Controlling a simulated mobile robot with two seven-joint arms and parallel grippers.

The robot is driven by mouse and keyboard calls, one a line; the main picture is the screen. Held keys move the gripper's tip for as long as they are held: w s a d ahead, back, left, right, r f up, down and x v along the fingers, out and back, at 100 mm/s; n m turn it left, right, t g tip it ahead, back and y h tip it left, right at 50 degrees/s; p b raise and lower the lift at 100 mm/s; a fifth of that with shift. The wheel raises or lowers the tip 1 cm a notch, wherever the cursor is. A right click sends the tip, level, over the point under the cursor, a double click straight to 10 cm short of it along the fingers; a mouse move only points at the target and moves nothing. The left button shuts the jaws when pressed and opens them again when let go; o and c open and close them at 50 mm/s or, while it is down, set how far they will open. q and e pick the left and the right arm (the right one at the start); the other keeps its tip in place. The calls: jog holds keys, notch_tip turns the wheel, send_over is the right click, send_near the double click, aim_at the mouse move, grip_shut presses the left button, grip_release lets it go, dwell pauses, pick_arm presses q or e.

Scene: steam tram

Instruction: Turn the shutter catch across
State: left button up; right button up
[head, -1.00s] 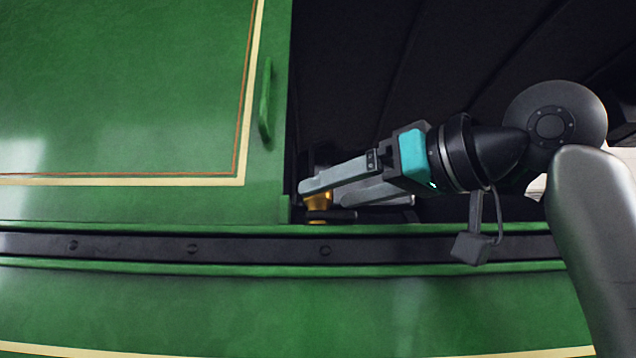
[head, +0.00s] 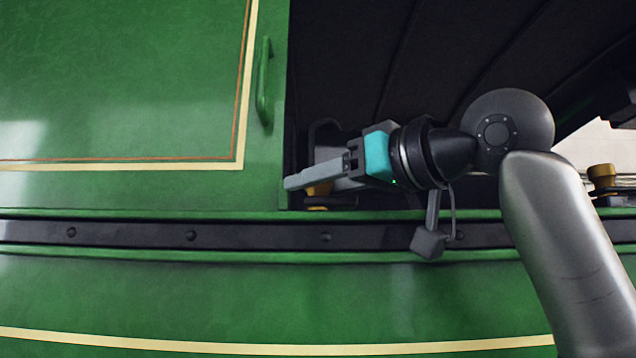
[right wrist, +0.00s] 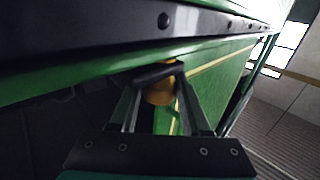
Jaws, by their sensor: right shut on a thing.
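The shutter catch, a brass piece (head: 318,189) with a dark part by it, sits on the sill at the lower left corner of the dark opening. My right gripper (head: 296,183) reaches it from the right, fingers pointing left, and partly hides it. In the right wrist view the brass catch (right wrist: 160,93) lies between the two fingers of my right gripper (right wrist: 158,84), with a dark bar across their tips. The gripper is shut on the catch. The green shutter panel (head: 120,80) is left of the opening. My left gripper is out of view.
A green upright handle (head: 263,82) stands out from the shutter's right edge, above left of my gripper. A dark riveted rail (head: 130,234) runs below the sill. Another brass fitting (head: 602,173) stands at the far right. The opening (head: 350,60) above my gripper is dark and clear.

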grip_shut()
jog(key=shift+g, duration=0.3)
jog(key=n+g+y, duration=0.2)
jog(key=g, duration=0.1)
jog(key=shift+n+y, duration=0.3)
jog(key=shift+n, duration=0.1)
jog(key=shift+n+g+y, duration=1)
jog(key=shift+n+g, duration=0.5)
jog(key=shift+g, duration=0.6)
jog(key=o, duration=0.7)
grip_release()
